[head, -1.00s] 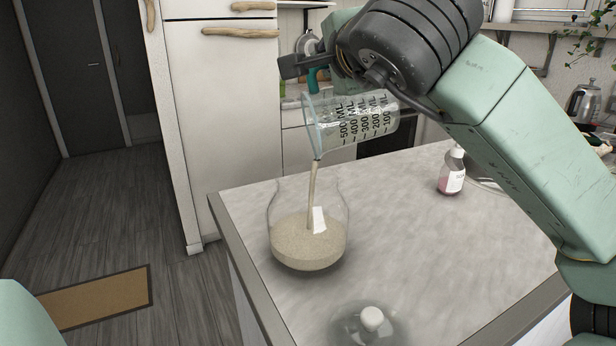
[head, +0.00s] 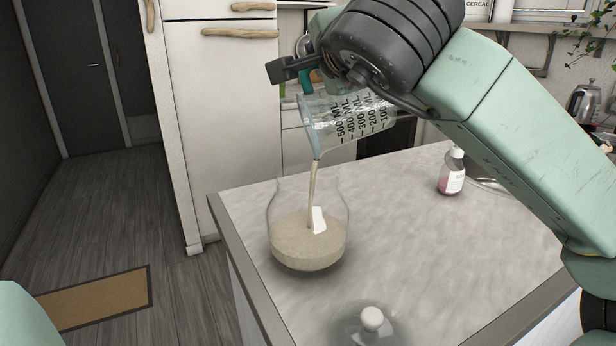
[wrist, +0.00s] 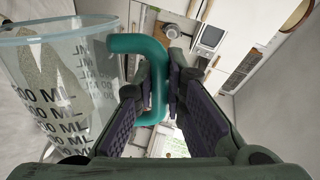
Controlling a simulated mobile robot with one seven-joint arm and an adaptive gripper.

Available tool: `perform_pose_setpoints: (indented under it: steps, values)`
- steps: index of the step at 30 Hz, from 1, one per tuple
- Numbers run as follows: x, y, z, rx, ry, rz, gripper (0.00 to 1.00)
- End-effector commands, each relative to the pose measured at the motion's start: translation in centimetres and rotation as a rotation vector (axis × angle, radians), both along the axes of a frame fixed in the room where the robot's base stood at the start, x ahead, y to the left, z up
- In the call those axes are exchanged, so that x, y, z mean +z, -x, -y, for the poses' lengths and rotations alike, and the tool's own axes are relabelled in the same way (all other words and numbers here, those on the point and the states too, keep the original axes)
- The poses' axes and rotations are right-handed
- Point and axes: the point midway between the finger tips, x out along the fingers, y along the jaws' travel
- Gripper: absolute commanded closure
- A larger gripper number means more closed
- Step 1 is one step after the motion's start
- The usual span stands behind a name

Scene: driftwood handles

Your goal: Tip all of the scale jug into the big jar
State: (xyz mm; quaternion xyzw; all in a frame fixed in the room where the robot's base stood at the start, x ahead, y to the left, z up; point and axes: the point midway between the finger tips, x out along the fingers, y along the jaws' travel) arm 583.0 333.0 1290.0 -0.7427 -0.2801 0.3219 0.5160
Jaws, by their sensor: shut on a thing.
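The scale jug (head: 343,121) is a clear measuring jug with black ML marks, tilted mouth-down to the left above the big jar. A thin stream of pale grains runs from its lip into the big jar (head: 346,210), a round clear glass jar partly filled with the same grains, a white label on its side. In the wrist view my gripper (wrist: 160,95) is shut on the jug's teal handle (wrist: 140,44), with the jug's clear wall (wrist: 60,85) to the left. In the head view my wrist hides much of the handle and fingers.
A glass lid with a white knob (head: 372,319) lies on the counter (head: 430,240) in front. A pump bottle with pink liquid (head: 452,172) stands at the right, near a dish. The counter's left edge is close to the jar.

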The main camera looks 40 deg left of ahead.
Motion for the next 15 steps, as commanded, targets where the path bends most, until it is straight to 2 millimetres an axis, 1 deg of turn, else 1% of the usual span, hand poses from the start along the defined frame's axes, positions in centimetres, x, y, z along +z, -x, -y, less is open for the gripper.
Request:
perform_pose_setpoints:
  steps: [15]
  values:
    - [0.02,0.51,-0.36,-0.001,0.025,0.033,1.00]
